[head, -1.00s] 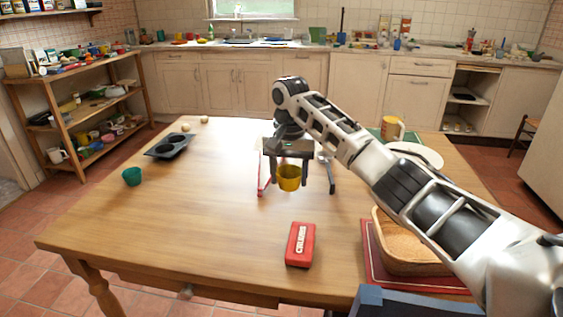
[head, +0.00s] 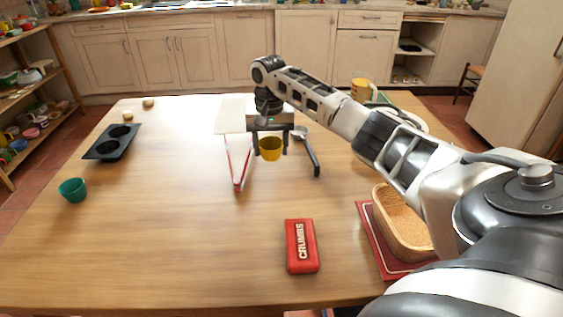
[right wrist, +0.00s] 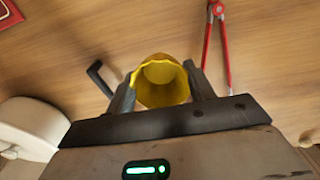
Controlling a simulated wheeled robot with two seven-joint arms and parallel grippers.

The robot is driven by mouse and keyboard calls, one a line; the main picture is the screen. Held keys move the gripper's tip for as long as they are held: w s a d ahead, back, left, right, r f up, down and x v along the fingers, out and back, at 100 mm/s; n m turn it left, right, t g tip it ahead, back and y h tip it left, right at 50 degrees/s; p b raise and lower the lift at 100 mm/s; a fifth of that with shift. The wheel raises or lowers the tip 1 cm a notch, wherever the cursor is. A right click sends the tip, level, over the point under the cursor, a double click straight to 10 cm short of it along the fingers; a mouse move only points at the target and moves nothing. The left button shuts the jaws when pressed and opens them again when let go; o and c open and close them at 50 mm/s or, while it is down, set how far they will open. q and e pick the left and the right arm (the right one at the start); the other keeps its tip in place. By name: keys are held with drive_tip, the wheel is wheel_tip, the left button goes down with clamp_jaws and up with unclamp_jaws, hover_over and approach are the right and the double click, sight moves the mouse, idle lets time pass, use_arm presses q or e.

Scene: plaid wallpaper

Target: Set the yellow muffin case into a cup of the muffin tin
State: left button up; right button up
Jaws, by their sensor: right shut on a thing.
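The yellow muffin case (head: 270,150) is held between the fingers of my right gripper (head: 269,142), above the middle of the table. In the right wrist view the case (right wrist: 162,82) sits between both fingers of the shut gripper (right wrist: 162,88), its open mouth toward the camera. The dark muffin tin (head: 101,148) lies on the table at the left, well apart from the gripper. Its two visible cups look empty. My left gripper is not in view.
A green case (head: 72,189) stands in front of the tin. Red tongs (head: 238,170) lie left of the gripper. A red CRUMBS box (head: 301,245) and a bread basket (head: 401,222) are nearer. Two small round things (head: 148,102) sit behind the tin. The left front is clear.

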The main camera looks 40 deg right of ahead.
sight(282, 174)
drive_tip(key=d+f, duration=0.1)
drive_tip(key=s+d+f, duration=0.1)
drive_tip(key=f, duration=0.1)
drive_tip(key=shift+d+f, duration=0.25)
drive_tip(key=shift+d, duration=0.05)
drive_tip(key=f, duration=0.3)
drive_tip(key=shift+d+f, duration=0.2)
drive_tip(key=shift+f, duration=0.05)
drive_tip(key=o, duration=0.9)
drive_tip(key=shift+f, duration=0.1)
drive_tip(key=shift+o, duration=0.2)
